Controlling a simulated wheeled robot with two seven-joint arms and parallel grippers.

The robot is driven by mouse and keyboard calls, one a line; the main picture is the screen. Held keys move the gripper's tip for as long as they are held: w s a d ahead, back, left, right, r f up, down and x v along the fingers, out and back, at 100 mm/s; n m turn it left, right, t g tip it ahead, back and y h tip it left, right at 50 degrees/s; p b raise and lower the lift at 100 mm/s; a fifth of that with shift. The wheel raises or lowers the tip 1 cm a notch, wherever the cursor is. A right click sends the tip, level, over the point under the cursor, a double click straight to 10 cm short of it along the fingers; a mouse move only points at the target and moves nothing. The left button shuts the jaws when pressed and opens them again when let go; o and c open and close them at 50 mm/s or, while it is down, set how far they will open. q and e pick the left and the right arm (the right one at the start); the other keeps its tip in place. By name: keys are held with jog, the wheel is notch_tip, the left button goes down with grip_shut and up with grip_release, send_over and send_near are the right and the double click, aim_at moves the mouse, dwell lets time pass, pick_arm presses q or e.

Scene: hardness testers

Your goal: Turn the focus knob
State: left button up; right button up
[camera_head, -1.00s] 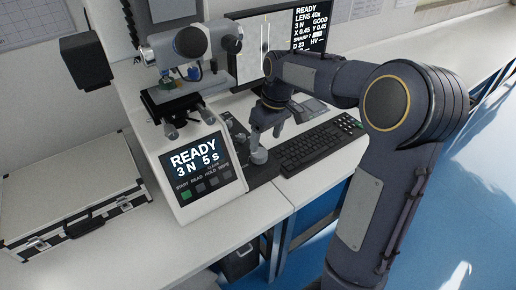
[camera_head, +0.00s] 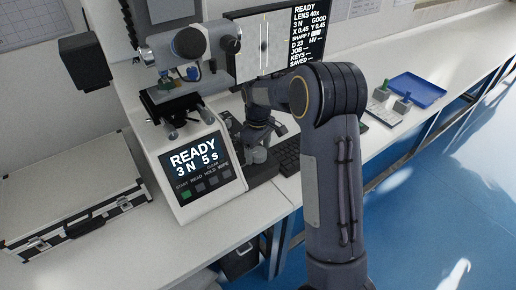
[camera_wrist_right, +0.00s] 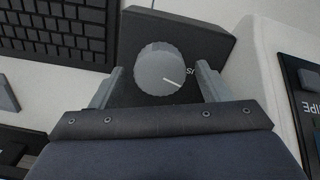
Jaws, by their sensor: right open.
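The focus knob, a round grey knob with a white line (camera_wrist_right: 160,68), sits on a dark box (camera_wrist_right: 188,32) in the right wrist view. Its white line points right and slightly down. My right gripper (camera_wrist_right: 159,72) is open, with one finger on each side of the knob. A gap shows between the knob and each finger; I see no contact. In the head view my right gripper (camera_head: 256,141) points down at the knob, which is largely hidden there. My left gripper is not in view.
The white tester (camera_head: 172,168) with its READY panel stands left of the gripper. A keyboard (camera_head: 287,160) lies to the right, partly behind my arm. A monitor (camera_head: 308,38) stands behind. A blue tray (camera_head: 416,88) lies farther right, and a case (camera_head: 62,195) at left.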

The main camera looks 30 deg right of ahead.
jog(key=c, duration=1)
jog(key=shift+m, duration=0.3)
jog(key=m, duration=0.3)
jog(key=shift+m+p, duration=0.5)
jog(key=shift+m, duration=1.4)
jog(key=o, duration=1)
